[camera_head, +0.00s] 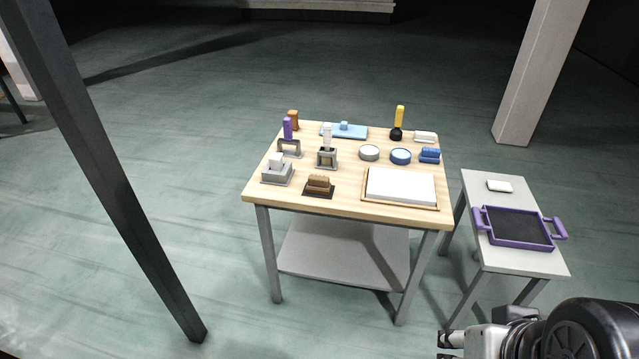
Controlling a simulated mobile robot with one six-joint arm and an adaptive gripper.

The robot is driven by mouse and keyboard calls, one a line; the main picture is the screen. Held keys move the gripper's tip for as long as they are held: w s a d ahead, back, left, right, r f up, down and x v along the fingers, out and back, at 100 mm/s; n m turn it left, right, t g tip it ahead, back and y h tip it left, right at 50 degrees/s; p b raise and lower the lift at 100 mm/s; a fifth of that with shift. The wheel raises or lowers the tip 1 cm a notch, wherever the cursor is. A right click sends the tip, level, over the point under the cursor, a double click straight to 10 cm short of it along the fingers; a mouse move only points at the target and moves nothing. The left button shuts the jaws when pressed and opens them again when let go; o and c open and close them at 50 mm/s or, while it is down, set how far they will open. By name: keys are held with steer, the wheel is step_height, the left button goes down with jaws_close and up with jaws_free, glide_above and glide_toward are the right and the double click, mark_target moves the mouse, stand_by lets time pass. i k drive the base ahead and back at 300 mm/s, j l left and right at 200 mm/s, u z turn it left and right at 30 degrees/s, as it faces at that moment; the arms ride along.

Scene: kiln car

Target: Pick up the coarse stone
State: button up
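I cannot tell for sure which thing is the coarse stone. A grey stepped block with a pale top (277,171) stands at the table's front left. A brown block (319,183) sits on a dark flat base to its right. Both look blocky enough to be a stone, and both stand free on the wooden table (350,213). My gripper (443,346) shows at the bottom right, low and in front of the side table, well apart from both blocks. Its fingers are too small and partly cut off to judge.
The wooden table also holds a white slab in a wooden frame (401,187), round tins (400,157), a blue tray (344,131) and several upright handled tools (398,121). A grey side table (540,264) with a purple tray (481,219) stands right. A dark post (115,180) rises left.

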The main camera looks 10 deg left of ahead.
mark_target(318, 185)
steer(key=i+j+u, duration=0.15)
steer(key=i+j, duration=0.2)
steer(key=i+j+u, duration=0.1)
steer(key=i+j, duration=0.25)
steer(key=i, duration=0.15)
steer(key=i+j+u, duration=0.15)
steer(key=i+j, duration=0.15)
steer(key=i, duration=0.15)
steer(key=i+j+u, duration=0.15)
steer(key=i, duration=0.3)
